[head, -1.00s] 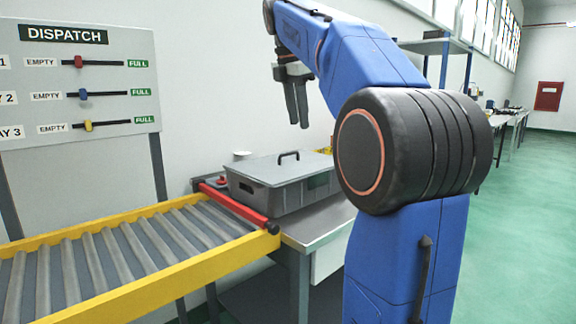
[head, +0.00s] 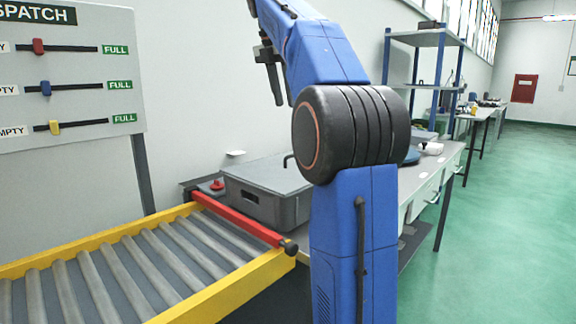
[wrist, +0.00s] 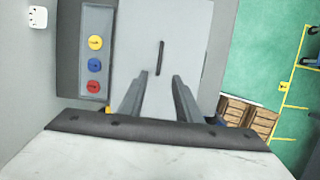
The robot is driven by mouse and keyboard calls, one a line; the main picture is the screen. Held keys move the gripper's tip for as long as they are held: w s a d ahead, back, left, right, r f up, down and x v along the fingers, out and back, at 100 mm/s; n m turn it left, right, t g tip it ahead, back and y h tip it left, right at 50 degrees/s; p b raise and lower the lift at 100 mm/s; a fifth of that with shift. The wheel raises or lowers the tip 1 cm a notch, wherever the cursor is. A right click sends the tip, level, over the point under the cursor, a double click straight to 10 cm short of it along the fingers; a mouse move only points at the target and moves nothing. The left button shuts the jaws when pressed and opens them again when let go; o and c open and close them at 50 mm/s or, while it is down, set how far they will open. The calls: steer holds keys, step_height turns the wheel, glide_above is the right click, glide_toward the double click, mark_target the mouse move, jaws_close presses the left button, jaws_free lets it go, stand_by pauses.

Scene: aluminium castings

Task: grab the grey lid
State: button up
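The grey lid (head: 262,174) lies flat on a grey crate (head: 290,212) at the end of the roller conveyor in the head view. Its dark handle stands up, partly hidden behind my arm. My gripper (head: 272,84) hangs fingers down, above the crate's height and apart from the lid. In the wrist view my gripper (wrist: 158,92) is open, its two fingers apart with nothing held. Beyond the fingers is a light grey panel with a dark bar handle (wrist: 160,57); it looks like the lid from above, but I cannot be sure.
The yellow-framed conveyor (head: 215,292) has a red bar (head: 238,217) across its end, close to the crate. A red button (head: 217,185) is beside the crate. A workbench (head: 447,165) and blue-posted shelves (head: 415,88) stand beyond. The green floor (head: 500,220) at right is clear.

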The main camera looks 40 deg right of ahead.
steer(key=x, duration=1.1)
steer(key=shift+d+f, duration=0.1)
steer(key=shift+f, duration=0.05)
steer(key=shift+x, duration=2.9)
jaws_close()
